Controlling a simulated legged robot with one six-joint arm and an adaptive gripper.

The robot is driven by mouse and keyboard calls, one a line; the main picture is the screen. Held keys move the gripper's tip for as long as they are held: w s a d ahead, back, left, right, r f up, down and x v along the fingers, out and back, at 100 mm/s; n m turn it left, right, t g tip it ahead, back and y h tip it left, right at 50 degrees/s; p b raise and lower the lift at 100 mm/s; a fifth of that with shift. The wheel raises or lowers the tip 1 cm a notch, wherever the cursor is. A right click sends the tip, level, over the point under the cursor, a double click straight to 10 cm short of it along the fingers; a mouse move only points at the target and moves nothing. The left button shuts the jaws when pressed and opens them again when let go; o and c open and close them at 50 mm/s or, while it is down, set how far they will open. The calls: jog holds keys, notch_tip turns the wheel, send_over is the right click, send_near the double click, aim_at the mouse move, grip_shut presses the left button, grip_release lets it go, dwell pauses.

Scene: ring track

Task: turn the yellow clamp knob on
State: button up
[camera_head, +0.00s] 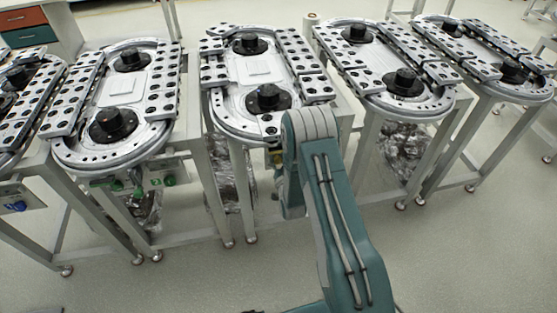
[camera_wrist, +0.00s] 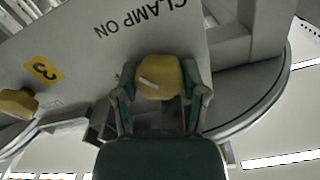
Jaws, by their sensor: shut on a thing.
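A white mark shows on the knob's face. In the head view my teal arm hides most of the knob and the gripper at the front of the middle ring track (camera_head: 228,120).
A second yellow knob (camera_wrist: 18,103) is at the left of the panel, near a yellow "3" label (camera_wrist: 44,69). Neighbouring ring tracks stand on both sides, one with green knobs (camera_head: 169,180) and one with a blue knob (camera_head: 19,206). Open floor (camera_head: 450,260) lies in front.

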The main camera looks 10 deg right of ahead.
jog(key=m, duration=0.6)
jog(key=shift+m, duration=0.3)
jog(key=shift+f, duration=0.1)
dwell(0.4)
jog(key=o, duration=1.2)
jog(key=shift+c, duration=0.2)
jog(key=s, duration=1.2)
